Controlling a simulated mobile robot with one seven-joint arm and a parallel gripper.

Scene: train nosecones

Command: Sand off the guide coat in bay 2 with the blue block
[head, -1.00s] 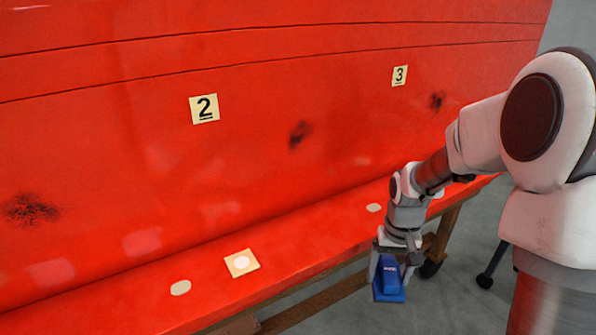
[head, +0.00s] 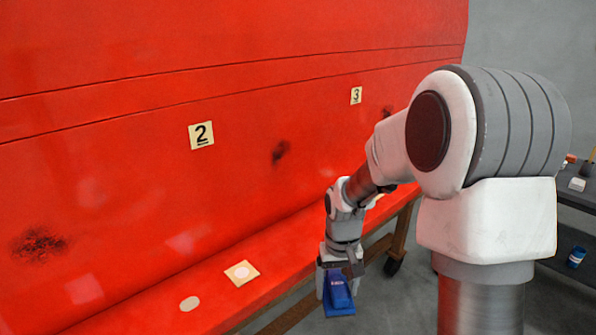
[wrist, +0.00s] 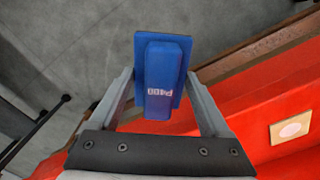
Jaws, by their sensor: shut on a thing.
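My gripper (head: 337,282) is shut on the blue block (head: 337,296), which has a flat base and a raised grip. In the wrist view the blue block (wrist: 166,80) sits between the fingers, marked P400. It hangs in front of the red panel's lower ledge, touching nothing else that I can see. The number 2 label (head: 201,135) is on the red panel (head: 110,135). A dark speckled patch (head: 280,151) lies right of and slightly below it. Another dark patch (head: 38,243) lies lower left. Bay borders are not marked.
The ledge carries a square card with a pale disc (head: 241,273) and a pale round spot (head: 189,303). A number 3 label (head: 355,95) is farther right, with a dark patch partly behind my arm. A dark shelf (head: 572,200) with small items stands at right.

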